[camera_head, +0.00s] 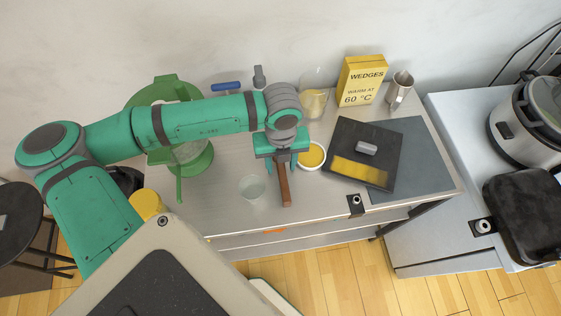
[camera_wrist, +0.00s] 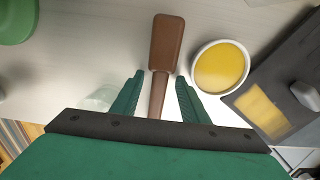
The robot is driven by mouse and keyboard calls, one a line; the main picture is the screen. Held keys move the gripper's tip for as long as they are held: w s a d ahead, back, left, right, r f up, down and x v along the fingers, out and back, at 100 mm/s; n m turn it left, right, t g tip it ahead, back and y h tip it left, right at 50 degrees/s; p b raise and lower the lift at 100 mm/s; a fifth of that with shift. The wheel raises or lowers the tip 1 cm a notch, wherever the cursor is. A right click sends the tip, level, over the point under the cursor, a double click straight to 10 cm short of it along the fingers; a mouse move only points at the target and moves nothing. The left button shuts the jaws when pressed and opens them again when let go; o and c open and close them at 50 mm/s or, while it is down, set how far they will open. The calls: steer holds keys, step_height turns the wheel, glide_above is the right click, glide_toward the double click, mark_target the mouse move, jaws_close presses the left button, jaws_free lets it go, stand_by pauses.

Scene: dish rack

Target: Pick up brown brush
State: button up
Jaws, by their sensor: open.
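The brown brush (camera_wrist: 166,48) lies on the light metal counter, its wide end toward the top of the wrist view and its narrower part running down between my fingers. In the head view the brown brush (camera_head: 284,186) shows below my gripper, pointing toward the counter's front edge. My gripper (camera_wrist: 160,78) is open, with one green finger on each side of the brush's narrow part and a visible gap on both sides. In the head view my gripper (camera_head: 282,168) hangs over the brush and hides its far part. I cannot tell the exact height above the counter.
A white bowl of yellow contents (camera_wrist: 221,66) stands close right of the brush. A clear glass (camera_head: 252,187) stands left. A dark tray with a yellow window (camera_head: 388,138) lies right. A yellow box (camera_head: 362,80), glass pitcher (camera_head: 313,92) and metal jug (camera_head: 400,90) stand behind.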

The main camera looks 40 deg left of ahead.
steer(key=shift+f, duration=0.4)
steer(key=shift+c, duration=0.3)
jaws_close()
steer(key=shift+r, duration=0.1)
